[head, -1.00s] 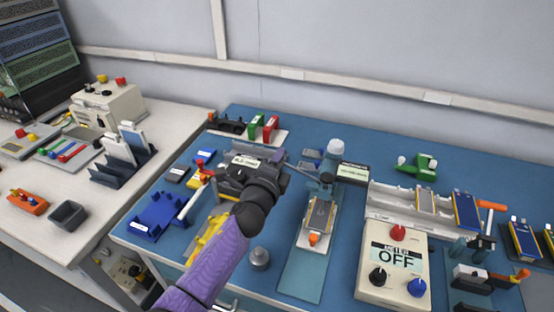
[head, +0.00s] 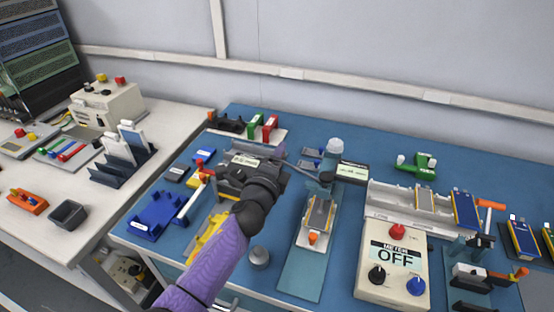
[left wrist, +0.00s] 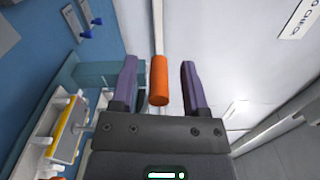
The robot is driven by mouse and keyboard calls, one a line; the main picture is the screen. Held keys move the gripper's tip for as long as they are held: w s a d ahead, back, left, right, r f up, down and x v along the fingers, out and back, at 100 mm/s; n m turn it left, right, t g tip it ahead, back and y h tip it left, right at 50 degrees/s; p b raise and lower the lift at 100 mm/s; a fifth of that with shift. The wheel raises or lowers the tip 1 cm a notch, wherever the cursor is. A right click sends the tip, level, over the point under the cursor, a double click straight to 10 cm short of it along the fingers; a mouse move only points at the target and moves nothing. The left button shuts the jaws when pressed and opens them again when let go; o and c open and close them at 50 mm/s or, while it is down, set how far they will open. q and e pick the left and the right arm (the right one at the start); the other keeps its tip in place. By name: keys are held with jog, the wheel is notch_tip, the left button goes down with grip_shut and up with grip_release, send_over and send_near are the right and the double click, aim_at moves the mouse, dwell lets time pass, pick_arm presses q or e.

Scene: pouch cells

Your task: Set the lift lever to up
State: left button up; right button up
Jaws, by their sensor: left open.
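In the left wrist view an orange cylindrical handle (left wrist: 159,80) stands between the two purple fingers of my left gripper (left wrist: 160,82), with a gap on both sides. I take it to be the lift lever's grip. In the head view my left gripper (head: 279,150) hides that handle. A thin grey rod (head: 305,169) runs from beside the gripper to a dark pivot (head: 326,177) above a fixture holding a pouch cell (head: 320,212). The left gripper is open. My right gripper is not in view.
A meter box reading OFF (head: 393,267) stands right of the fixture. Red and green blocks (head: 262,127) stand behind the gripper. A white wall (head: 340,55) closes the back.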

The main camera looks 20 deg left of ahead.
pick_arm(q)
jog(key=s+p, duration=0.2)
jog(key=s, duration=0.7)
jog(key=shift+s+a, duration=0.2)
jog(key=shift+s, duration=0.2)
